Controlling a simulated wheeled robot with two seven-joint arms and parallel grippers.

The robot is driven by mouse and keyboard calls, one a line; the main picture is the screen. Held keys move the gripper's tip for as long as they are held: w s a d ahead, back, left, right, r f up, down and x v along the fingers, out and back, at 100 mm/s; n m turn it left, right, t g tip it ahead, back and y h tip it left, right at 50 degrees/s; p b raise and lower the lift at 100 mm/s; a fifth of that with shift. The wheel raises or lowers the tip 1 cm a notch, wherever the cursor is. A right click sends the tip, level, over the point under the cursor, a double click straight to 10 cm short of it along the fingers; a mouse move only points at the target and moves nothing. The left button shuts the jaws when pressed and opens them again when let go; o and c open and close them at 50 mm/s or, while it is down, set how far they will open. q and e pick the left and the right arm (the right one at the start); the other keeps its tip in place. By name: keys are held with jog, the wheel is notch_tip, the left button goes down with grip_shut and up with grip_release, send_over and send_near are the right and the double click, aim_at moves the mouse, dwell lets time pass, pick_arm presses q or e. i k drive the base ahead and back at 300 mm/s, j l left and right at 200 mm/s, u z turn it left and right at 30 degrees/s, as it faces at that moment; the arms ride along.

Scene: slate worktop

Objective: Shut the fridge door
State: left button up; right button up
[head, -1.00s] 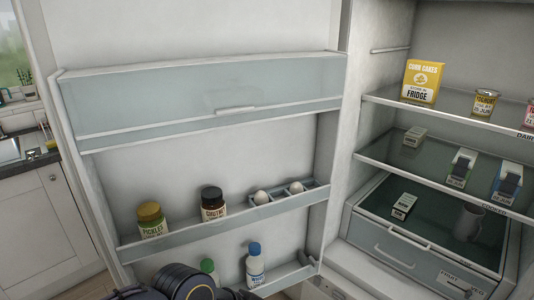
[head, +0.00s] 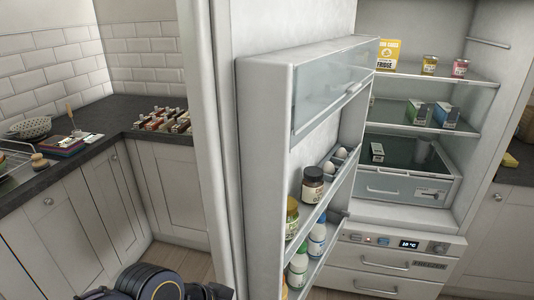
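The white fridge door (head: 258,120) stands open in the middle of the head view, seen nearly edge-on with its shelved inner side facing right. Its racks hold a dark jar (head: 313,184), eggs (head: 340,154), a pickle jar (head: 292,217) and bottles (head: 317,238). The fridge interior (head: 420,90) is exposed behind it to the right. A dark, rounded part of my arm shows at the bottom edge, left of the door. Neither gripper's fingertips can be made out, so I cannot tell whether anything touches the door.
Fridge shelves (head: 480,78) hold a yellow carton (head: 389,54), small tubs and boxes. Freezer drawers (head: 385,262) lie below a control panel (head: 408,244). A dark worktop (head: 105,112) with a colander (head: 30,127) and several small boxes runs along the left. Open floor shows left of the door.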

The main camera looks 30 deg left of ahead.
aim_at(249, 66)
jog(key=j+z, duration=0.45)
jog(key=j, duration=1.95)
jog(key=k+j+z, duration=0.2)
jog(key=k, duration=0.25)
